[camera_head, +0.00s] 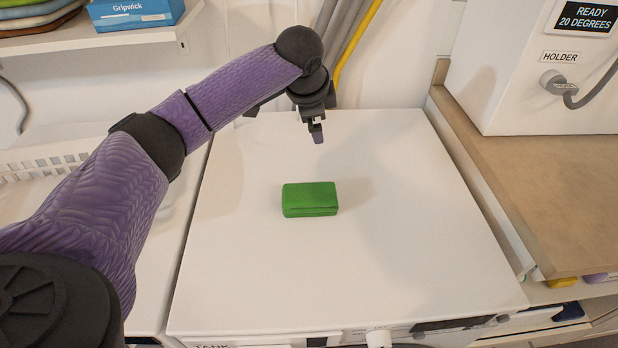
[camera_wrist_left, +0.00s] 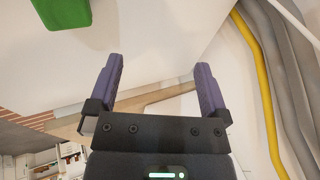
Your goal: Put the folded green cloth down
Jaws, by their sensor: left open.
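The folded green cloth (camera_head: 310,199) lies flat on the white top (camera_head: 250,285) near its middle, as a small thick block. In the left wrist view its corner (camera_wrist_left: 62,14) shows at the top left, clear of the fingers. My left gripper (camera_head: 318,137) is above the far part of the white top, behind the cloth and apart from it. In the left wrist view the purple fingers (camera_wrist_left: 158,88) are spread with nothing between them. My right gripper is not in view.
A wooden counter (camera_head: 540,180) with a white machine (camera_head: 520,80) stands at the right. A white basket (camera_head: 50,165) is at the left. A shelf with a blue box (camera_head: 135,12) is at upper left. Pipes (camera_head: 350,40) run behind. The white top around the cloth is clear.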

